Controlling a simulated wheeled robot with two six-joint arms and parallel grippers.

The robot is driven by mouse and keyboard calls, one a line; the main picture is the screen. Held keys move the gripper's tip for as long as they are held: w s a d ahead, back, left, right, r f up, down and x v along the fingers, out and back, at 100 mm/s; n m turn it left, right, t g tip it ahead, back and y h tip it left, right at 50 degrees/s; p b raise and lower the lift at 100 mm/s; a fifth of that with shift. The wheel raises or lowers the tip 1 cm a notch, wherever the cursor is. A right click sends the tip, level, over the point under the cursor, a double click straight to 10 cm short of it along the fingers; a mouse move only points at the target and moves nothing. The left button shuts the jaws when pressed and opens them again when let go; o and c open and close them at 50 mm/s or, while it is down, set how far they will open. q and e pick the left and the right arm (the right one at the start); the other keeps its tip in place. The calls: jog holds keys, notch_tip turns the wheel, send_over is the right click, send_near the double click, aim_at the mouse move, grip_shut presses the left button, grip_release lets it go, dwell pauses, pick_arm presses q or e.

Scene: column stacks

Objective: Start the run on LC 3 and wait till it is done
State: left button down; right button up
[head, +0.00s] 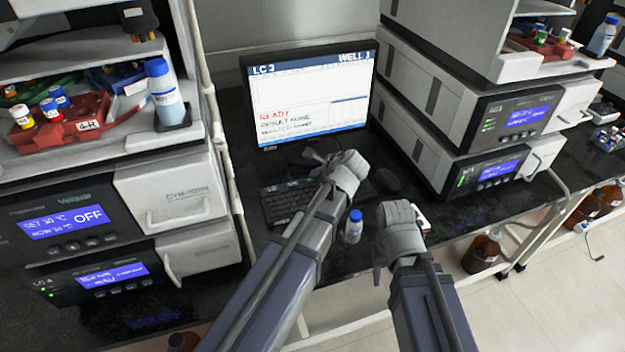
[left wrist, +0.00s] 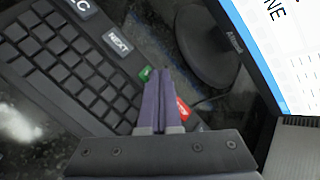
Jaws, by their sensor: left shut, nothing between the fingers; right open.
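The monitor (head: 312,95) shows "LC 3" at top left, a partly legible "WELL" label, "READY" in red and "RESULT NONE". A dark keyboard (head: 283,203) lies below it, partly hidden by my left arm. In the left wrist view it has an "LC" key (left wrist: 80,6), a "NEXT" key (left wrist: 118,41), a green key (left wrist: 147,74) and a red key (left wrist: 183,110). My left gripper (head: 316,158) is shut and empty. Its fingertips (left wrist: 160,72) appear right beside the green key; I cannot tell whether they touch. My right gripper (head: 398,215) is open, over the bench's front edge.
A small blue-capped bottle (head: 353,228) stands between my arms. A mouse (head: 385,180) lies right of the keyboard. Stacked instruments with blue displays stand left (head: 62,225) and right (head: 525,117). A red tray (head: 70,133) with vials sits on the left stack. Brown bottles (head: 482,253) stand low right.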

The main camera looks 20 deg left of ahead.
pick_arm(q)
jog(key=shift+f, duration=0.15)
dwell(0.3)
jog(key=shift+r+p, duration=0.75)
jog(key=shift+r, duration=0.15)
jog(key=shift+r, duration=0.1)
notch_tip(320, 180, up, 5)
jog(key=p, duration=0.5)
dwell(5.7)
